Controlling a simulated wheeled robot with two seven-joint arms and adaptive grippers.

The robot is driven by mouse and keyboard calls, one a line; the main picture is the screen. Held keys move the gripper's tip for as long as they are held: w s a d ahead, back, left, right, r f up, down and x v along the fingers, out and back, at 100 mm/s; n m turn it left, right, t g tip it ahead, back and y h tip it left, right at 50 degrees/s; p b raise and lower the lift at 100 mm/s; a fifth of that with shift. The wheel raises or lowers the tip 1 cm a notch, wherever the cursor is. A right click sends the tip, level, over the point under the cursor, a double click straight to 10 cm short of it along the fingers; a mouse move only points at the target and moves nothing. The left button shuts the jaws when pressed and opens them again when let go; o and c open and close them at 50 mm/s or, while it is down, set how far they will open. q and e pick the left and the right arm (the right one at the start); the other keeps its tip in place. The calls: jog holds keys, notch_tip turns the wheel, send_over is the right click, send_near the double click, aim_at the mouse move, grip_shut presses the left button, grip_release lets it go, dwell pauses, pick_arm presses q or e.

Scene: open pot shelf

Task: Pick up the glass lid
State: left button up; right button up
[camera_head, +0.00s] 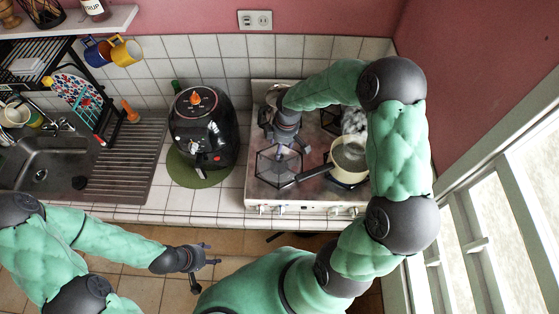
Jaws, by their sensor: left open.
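A cream pot (346,174) with a long dark handle stands at the front right of the stove. Its round top looks grey and glassy, which fits a glass lid (349,154) lying on it, but I cannot clearly tell lid from pot inside. My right arm arches over the stove from the right. My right gripper (283,143) points down over the left burners, to the left of the pot and apart from it. Its fingertips are too small and dark to read. My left gripper (212,254) is open and empty, low in front of the counter, far from the pot.
A black air fryer (202,130) stands on a green mat (183,174) left of the stove. A shiny object (354,121) sits behind the pot, partly hidden by my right arm. Sink (42,165) and dish rack are at left. A window is at right.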

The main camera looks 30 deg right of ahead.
jog(key=shift+a+f+p, duration=0.15)
jog(key=shift+f+p, duration=0.5)
jog(key=shift+f, duration=2.1)
grip_shut()
